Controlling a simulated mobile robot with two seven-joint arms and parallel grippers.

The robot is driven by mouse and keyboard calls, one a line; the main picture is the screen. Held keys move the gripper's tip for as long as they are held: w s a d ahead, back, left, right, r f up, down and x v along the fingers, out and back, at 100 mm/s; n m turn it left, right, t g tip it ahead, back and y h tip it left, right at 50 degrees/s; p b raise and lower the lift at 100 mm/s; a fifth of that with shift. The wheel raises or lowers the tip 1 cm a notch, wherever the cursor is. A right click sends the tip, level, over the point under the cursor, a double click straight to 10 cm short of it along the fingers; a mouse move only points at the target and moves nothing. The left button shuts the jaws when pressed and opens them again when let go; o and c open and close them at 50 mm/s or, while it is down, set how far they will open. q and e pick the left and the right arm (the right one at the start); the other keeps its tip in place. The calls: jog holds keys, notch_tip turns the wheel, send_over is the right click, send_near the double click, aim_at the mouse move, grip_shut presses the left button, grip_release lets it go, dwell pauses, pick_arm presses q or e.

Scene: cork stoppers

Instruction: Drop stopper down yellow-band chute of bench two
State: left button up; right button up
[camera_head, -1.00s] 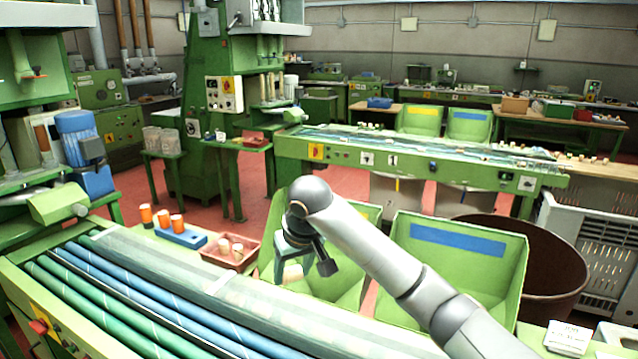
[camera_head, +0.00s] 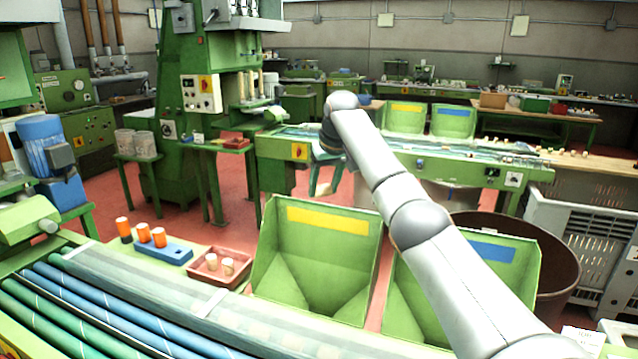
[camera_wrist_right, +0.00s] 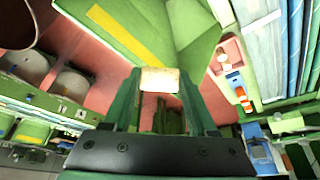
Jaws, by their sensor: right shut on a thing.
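My right gripper (camera_head: 326,183) is shut on a pale cork stopper (camera_head: 324,188). The stopper also shows between the fingertips in the right wrist view (camera_wrist_right: 159,80). In the head view the gripper appears just above the back edge of the near green chute with a yellow band (camera_head: 340,232). This chute shows at the top of the wrist view (camera_wrist_right: 125,35), apart from the stopper. Its sloped inside is empty. A near chute with a blue band (camera_head: 492,251) stands to its right, partly hidden by my arm. My left gripper is not in view.
A red tray (camera_head: 238,280) with two stoppers and a blue block (camera_head: 165,252) with orange pieces sit left of the chutes. A far bench (camera_head: 440,168) has its own yellow-band (camera_head: 405,118) and blue-band chutes (camera_head: 453,121). A brown bin (camera_head: 555,258) stands at right.

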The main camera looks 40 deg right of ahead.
jog(key=shift+d+f, duration=0.1)
jog(key=shift+f, duration=2.85)
jog(key=o, duration=1.4)
jog(key=shift+c, duration=0.2)
jog(key=shift+r, duration=0.1)
jog(key=b+v, duration=0.1)
jog(key=v, duration=1.1)
jog(key=shift+r, duration=0.2)
jog(key=shift+s, duration=0.1)
